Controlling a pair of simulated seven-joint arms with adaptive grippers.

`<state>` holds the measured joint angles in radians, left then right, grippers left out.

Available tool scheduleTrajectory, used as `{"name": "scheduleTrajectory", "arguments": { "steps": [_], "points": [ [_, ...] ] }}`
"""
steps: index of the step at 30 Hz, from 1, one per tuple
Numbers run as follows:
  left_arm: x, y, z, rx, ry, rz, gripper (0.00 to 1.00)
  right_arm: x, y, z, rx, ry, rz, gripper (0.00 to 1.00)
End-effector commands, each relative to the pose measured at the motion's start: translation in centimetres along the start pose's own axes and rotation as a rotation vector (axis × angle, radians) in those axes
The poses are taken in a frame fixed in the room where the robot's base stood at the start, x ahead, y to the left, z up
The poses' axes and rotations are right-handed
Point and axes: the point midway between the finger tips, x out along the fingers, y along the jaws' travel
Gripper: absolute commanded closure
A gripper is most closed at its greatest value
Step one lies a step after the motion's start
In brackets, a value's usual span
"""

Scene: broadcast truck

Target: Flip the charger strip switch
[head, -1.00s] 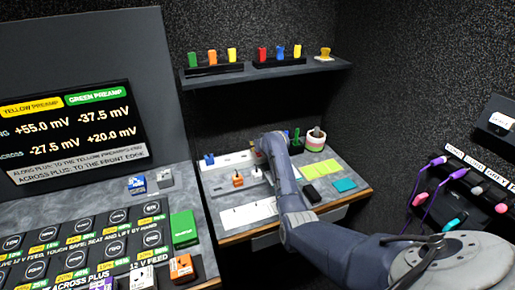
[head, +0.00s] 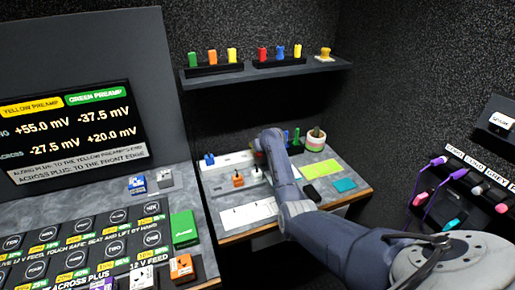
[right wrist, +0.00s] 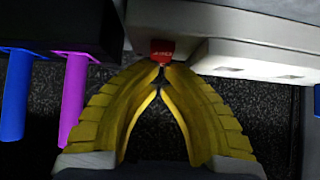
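The charger strip (head: 225,160) is a long white bar at the back of the desk in the head view. In the right wrist view its pale body (right wrist: 260,58) runs along the top, and a small red switch (right wrist: 162,50) with white lettering sits at its end. My right gripper (right wrist: 161,72) has yellow fingers with their tips together just in front of the switch; whether they touch it I cannot tell. Nothing shows between the fingers. In the head view my right arm hides this gripper and the switch. My left gripper is out of view.
A black block with blue (right wrist: 16,95) and purple (right wrist: 72,100) bars stands left of the fingers. A shelf (head: 265,74) hangs above.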

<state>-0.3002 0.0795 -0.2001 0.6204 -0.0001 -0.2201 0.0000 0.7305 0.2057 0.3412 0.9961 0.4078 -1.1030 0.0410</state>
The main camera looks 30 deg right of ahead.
Motion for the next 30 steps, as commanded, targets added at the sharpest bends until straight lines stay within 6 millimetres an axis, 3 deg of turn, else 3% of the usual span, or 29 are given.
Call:
{"name": "scheduleTrajectory", "arguments": {
  "steps": [17,30],
  "points": [
    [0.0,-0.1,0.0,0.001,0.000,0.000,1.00,0.5,0.0,0.0,0.000,-0.003,0.000,1.00],
    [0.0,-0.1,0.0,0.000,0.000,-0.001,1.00,-0.7,-0.1,0.7,0.000,-0.003,-0.001,1.00]
  ]
}}
